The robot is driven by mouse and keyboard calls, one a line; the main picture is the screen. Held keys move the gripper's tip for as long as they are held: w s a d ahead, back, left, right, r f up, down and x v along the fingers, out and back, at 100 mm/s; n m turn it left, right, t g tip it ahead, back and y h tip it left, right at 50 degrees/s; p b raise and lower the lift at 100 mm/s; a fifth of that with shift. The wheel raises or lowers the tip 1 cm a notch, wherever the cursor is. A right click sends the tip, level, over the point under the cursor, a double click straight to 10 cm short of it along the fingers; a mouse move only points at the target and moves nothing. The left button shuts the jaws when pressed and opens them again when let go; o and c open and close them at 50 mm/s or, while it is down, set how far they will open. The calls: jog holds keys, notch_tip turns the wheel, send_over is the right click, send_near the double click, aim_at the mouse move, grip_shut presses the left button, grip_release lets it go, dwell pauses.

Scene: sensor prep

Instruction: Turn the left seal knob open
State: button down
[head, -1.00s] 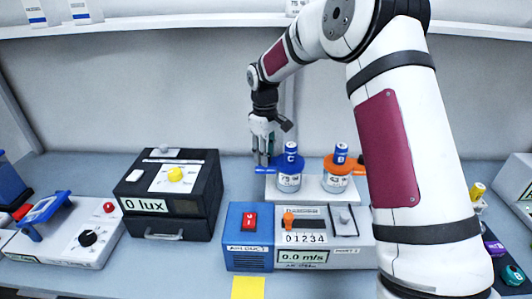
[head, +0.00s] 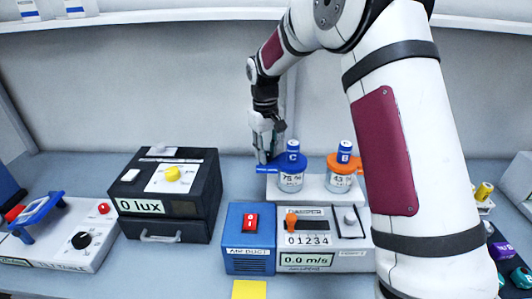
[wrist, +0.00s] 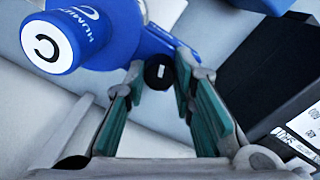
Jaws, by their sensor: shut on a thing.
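The left seal knob is the blue cap and lever (head: 291,162) on top of the left clear jar (head: 290,181). Its lever points left, toward my gripper (head: 265,158). In the wrist view the blue knob (wrist: 120,35) fills the upper left, with a blue post marked "C" (wrist: 50,48) on it. My gripper (wrist: 158,75) is shut on the lever, with teal-padded fingers on either side of its outer end. A small dark round end (wrist: 158,72) shows between the fingers. The exact contact is partly hidden.
An orange-capped jar (head: 341,179) stands just right, on the same white stand (head: 313,190). A black lux box (head: 165,195) stands left. A blue unit with a red switch (head: 249,240) and a grey meter (head: 320,240) stand in front. My arm hides the right side.

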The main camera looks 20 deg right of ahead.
jog(key=m+b, duration=0.2)
jog(key=m, duration=0.4)
jog(key=shift+w, duration=0.1)
jog(key=m+b, duration=0.1)
jog(key=m, duration=0.6)
dwell(0.4)
jog(key=c, duration=1.3)
grip_release()
jog(key=shift+c, duration=0.2)
notch_tip(320, 180, up, 12)
jog(key=shift+w+a, duration=0.15)
